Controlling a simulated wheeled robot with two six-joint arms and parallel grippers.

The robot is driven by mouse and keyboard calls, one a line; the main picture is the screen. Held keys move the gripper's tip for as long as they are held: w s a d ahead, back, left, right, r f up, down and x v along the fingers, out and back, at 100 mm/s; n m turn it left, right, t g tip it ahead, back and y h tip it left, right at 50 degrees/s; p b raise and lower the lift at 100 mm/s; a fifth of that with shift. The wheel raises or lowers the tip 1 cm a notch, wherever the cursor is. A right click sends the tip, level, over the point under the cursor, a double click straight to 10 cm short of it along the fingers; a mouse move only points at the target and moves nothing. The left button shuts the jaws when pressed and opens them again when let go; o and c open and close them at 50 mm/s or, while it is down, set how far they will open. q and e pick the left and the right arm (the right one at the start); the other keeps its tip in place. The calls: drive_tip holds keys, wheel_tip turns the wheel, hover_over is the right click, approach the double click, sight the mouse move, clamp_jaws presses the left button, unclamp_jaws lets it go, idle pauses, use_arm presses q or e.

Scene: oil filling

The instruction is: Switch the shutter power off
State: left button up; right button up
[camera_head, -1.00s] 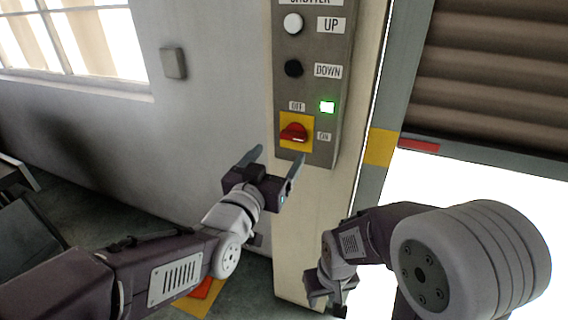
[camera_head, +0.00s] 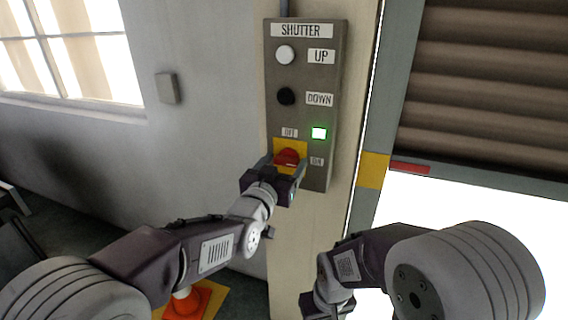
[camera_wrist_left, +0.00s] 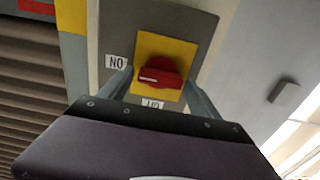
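The red rotary knob (camera_head: 288,157) sits on a yellow square plate (camera_head: 277,146) low on the grey shutter control box (camera_head: 308,80). OFF is marked above the knob and ON at its right. The green lamp (camera_head: 319,133) is lit. My left gripper (camera_head: 287,166) is open at the knob, with one finger on each side of it. In the left wrist view the knob (camera_wrist_left: 160,73) shows between the spread fingers, with its bar lying crosswise; contact cannot be seen. My right gripper (camera_head: 326,303) hangs low by the post, and its fingers are unclear.
A white UP button (camera_head: 285,55) and a black DOWN button (camera_head: 286,96) sit above the knob. The brown slatted shutter (camera_head: 485,85) is partly raised at the right. An orange cone (camera_head: 187,303) stands on the floor below my left arm. A small grey wall box (camera_head: 167,88) is at the left.

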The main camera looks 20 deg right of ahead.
use_arm(q)
drive_tip(key=c, duration=1)
drive_tip(key=n+b, duration=0.3)
drive_tip(key=shift+f, duration=0.2)
drive_tip(key=n+b, duration=0.5)
drive_tip(key=n, duration=0.1)
drive_tip(key=shift+w+a+f+n, duration=0.1)
drive_tip(key=shift+n, duration=0.3)
drive_tip(key=n+b, duration=0.4)
drive_tip(key=shift+n+b, duration=1.15)
drive_tip(key=shift+n, duration=0.85)
